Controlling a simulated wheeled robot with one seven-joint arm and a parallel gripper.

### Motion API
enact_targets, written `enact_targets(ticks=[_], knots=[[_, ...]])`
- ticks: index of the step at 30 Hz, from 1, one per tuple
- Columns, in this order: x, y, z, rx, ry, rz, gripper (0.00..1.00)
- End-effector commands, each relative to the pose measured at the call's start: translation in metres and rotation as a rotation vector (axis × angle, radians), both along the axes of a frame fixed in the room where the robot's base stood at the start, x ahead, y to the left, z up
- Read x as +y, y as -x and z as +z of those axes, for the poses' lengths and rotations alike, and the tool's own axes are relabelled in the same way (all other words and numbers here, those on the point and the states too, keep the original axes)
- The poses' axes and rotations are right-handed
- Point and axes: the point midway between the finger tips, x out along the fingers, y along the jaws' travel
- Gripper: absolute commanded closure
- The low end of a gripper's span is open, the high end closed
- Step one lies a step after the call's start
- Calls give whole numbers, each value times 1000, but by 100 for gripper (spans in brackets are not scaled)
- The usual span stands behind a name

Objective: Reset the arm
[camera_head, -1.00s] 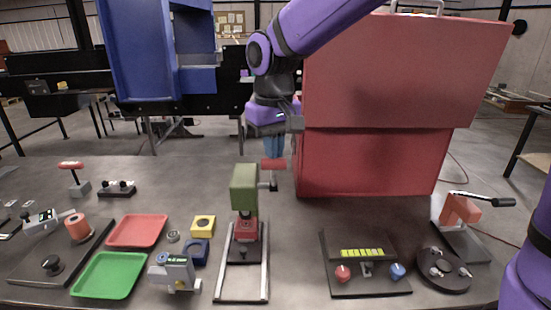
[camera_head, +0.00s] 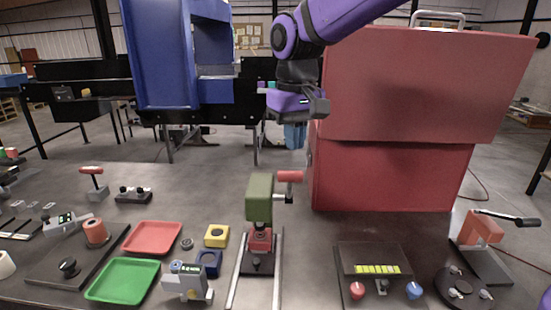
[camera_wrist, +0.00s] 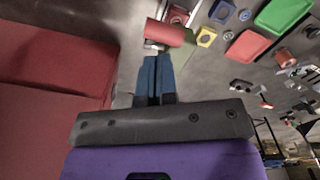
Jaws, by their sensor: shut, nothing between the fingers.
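My arm reaches in from the top right in the head view. Just below and left of the fingers stands a green press (camera_head: 260,199) with a red handle (camera_head: 289,176). In the wrist view the red handle (camera_wrist: 164,33) lies just beyond the fingertips, apart from them.
A large red case (camera_head: 390,178) stands right of my gripper. A red tray (camera_head: 153,238), a green tray (camera_head: 122,281), a yellow block (camera_head: 216,236) and a blue block (camera_head: 208,262) lie left of the press. A panel with knobs (camera_head: 375,265) sits right.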

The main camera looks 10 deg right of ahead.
Motion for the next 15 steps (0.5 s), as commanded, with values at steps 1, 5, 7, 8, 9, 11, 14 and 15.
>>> enact_targets(ticks=[1,5,7,8,9,11,14,15], knots=[[-8,5,5,-15,-3,-10,100],[-38,24,17,-65,-13,-48,100],[-57,37,23,-100,-20,-73,100],[-64,44,25,-114,-22,-84,100],[-75,52,28,-132,-25,-99,100],[-89,65,31,-162,-31,-119,100],[-112,88,34,-210,-39,-154,100],[-121,97,34,-230,-43,-169,100]])
